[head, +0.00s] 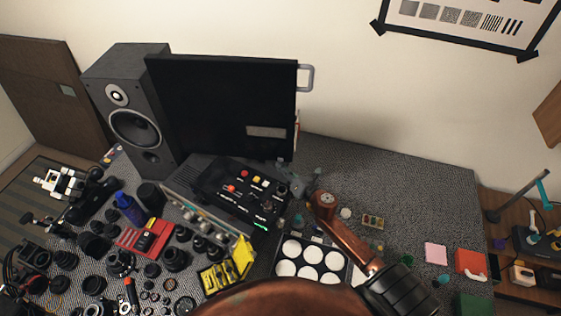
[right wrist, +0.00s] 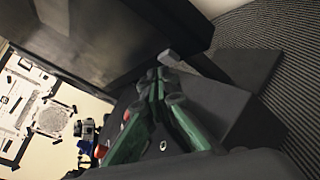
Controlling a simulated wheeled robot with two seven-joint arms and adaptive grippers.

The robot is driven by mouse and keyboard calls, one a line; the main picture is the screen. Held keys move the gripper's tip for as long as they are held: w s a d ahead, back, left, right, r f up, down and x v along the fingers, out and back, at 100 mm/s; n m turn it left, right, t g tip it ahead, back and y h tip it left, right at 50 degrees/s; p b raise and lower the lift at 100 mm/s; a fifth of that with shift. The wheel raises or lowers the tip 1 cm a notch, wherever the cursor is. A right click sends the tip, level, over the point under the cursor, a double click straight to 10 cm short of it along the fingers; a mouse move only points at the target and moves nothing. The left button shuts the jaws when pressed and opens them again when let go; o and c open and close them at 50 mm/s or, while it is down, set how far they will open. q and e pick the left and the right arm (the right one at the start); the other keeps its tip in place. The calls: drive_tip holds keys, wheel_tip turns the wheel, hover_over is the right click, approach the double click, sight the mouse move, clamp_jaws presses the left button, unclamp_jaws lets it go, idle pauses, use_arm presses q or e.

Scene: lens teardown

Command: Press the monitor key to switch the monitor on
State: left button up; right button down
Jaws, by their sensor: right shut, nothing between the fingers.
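The monitor (head: 215,95) stands at the back of the bench beside a speaker. Its face is dark, with one pale grey rectangle low on the right. Below it is a black control panel (head: 228,190) with small red, yellow, white and orange keys and a green light near its front edge. I cannot tell which key is the monitor key. My right gripper (head: 288,176) is shut and empty at the panel's right back edge, below the monitor. In the right wrist view its green fingers (right wrist: 160,80) meet close to a small grey block; contact is unclear. My left gripper is out of view.
The speaker (head: 135,115) stands left of the monitor. Lens parts and a red tray (head: 130,240) crowd the left of the bench. A yellow holder (head: 218,277) sits in front, and a tray of white discs (head: 289,249) lies right of the panel. The back right is clear.

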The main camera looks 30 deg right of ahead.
sight(280, 184)
drive_tip(key=shift+w+d, duration=0.15)
idle(0.5)
drive_tip(key=shift+w+d, duration=0.15)
drive_tip(key=shift+w, duration=0.05)
drive_tip(key=shift+s, duration=0.1)
drive_tip(key=shift+s+a, duration=0.3)
idle(0.3)
drive_tip(key=shift+s+a+p, duration=0.15)
drive_tip(key=shift+s+a, duration=0.8)
drive_tip(key=shift+s, duration=0.2)
drive_tip(key=shift+s+a+p, duration=0.15)
drive_tip(key=shift+s+a, duration=0.8)
drive_tip(key=shift+s, duration=0.2)
